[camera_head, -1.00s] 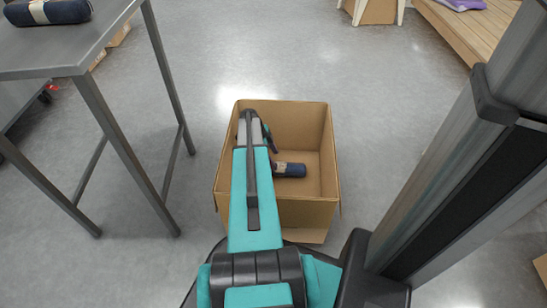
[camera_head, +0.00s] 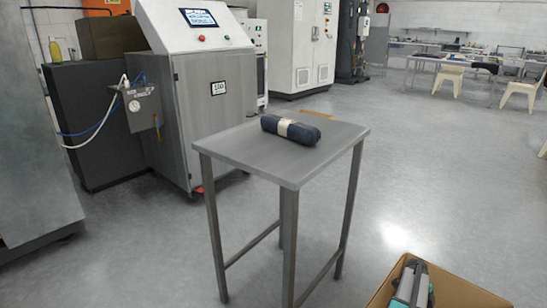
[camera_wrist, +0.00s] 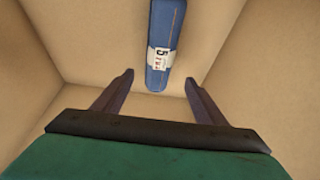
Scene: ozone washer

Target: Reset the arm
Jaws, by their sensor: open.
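My gripper (camera_wrist: 158,88) is open and empty in the wrist view, its two dark fingers spread apart inside a cardboard box. A rolled blue bundle with a pale printed label (camera_wrist: 163,40) lies in the box ahead of the fingers, not between them as far as I can see. In the head view the cardboard box (camera_head: 462,292) is cut off at the lower right, and part of my arm reaches into it. The fingers and the bundle in the box are out of sight there.
A metal table (camera_head: 240,158) stands left of the box, with another dark blue roll with a pale band (camera_head: 290,130) on it. Behind it is a steel machine with a screen (camera_head: 215,110). Open floor lies to the right, with white chairs (camera_head: 447,82) farther back.

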